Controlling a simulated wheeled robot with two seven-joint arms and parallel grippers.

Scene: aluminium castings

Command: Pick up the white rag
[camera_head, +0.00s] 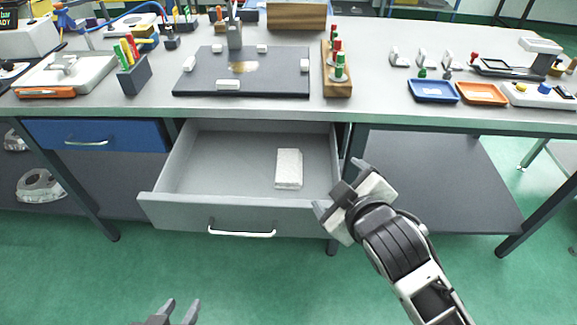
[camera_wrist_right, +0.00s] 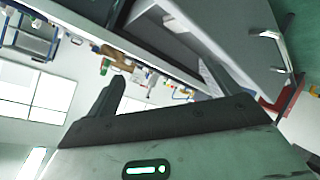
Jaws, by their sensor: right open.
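The white rag (camera_head: 289,168) lies folded in the open grey drawer (camera_head: 215,177), right of its middle. My right gripper (camera_head: 337,187) is open and empty, just outside the drawer's front right corner, to the right of the rag and apart from it. In the right wrist view, its two fingers (camera_wrist_right: 165,85) stand apart with nothing between them. My left gripper (camera_head: 181,309) shows only its fingertips at the bottom edge, spread apart, below and in front of the drawer.
The drawer front has a pale handle (camera_head: 242,232). The workbench (camera_head: 390,112) above holds a dark mat (camera_head: 205,82), a wooden block with colored tools (camera_head: 337,88), a blue tray (camera_head: 433,98) and an orange tray (camera_head: 481,101). A grey lower shelf (camera_head: 440,180) is at right. Green floor in front is clear.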

